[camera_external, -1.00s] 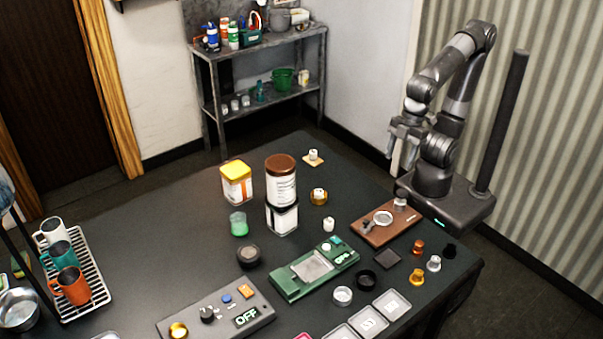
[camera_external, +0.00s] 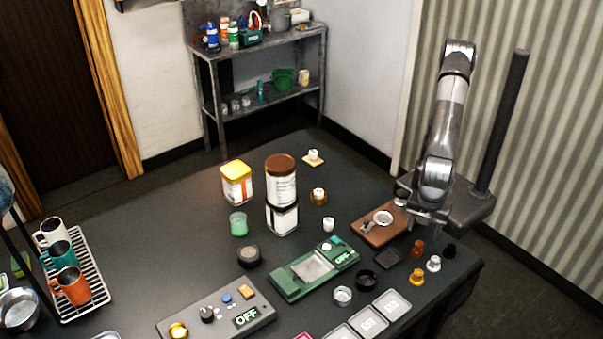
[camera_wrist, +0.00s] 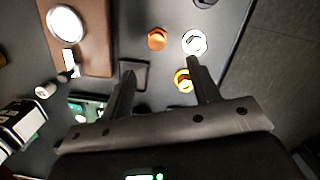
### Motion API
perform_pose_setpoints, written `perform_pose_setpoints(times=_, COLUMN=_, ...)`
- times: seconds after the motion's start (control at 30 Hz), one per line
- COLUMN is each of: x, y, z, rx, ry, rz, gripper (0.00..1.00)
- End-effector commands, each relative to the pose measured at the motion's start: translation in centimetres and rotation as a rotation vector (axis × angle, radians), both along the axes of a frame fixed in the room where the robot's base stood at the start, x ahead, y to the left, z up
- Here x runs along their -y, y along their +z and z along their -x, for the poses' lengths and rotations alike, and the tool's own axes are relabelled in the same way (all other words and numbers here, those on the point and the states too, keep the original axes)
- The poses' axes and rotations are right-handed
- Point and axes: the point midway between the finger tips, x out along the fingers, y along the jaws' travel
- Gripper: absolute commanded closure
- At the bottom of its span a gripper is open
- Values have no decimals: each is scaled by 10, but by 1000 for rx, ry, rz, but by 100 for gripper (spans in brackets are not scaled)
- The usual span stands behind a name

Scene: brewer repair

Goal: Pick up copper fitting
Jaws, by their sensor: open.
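The copper fitting (camera_external: 417,247) is a small orange-brown piece standing on the dark table near its right edge. In the wrist view the copper fitting (camera_wrist: 157,39) lies just beyond the fingertips, roughly between their lines. My gripper (camera_external: 426,222) hangs above the table, just above and behind the fitting in the external view. In the wrist view my gripper (camera_wrist: 160,68) has its two fingers spread wide, with nothing between them. It is apart from the fitting.
A silver-white fitting (camera_external: 433,263), a gold fitting (camera_external: 417,278) and a black fitting (camera_external: 449,250) stand close by. A brown board (camera_external: 372,234) with a round white disc lies left of my gripper. A dark square (camera_external: 387,259) lies nearby. The table ends just to the right.

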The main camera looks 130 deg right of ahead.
Motion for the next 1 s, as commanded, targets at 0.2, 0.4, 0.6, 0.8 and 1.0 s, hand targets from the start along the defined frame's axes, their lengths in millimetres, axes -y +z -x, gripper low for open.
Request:
perform_pose_setpoints(times=0.2, x=3, y=-35, z=5, rx=-3, ry=-1, rz=1, gripper=44)
perform_pose_setpoints(times=0.4, x=4, y=-50, z=7, rx=-1, ry=-1, rz=0, gripper=44)
perform_pose_setpoints(times=0.6, x=10, y=-77, z=16, rx=-3, ry=-1, rz=1, gripper=44)
perform_pose_setpoints(times=0.8, x=10, y=-97, z=17, rx=-1, ry=0, rz=0, gripper=44)
perform_pose_setpoints(times=1.0, x=10, y=-97, z=17, rx=0, ry=-1, rz=0, gripper=44)
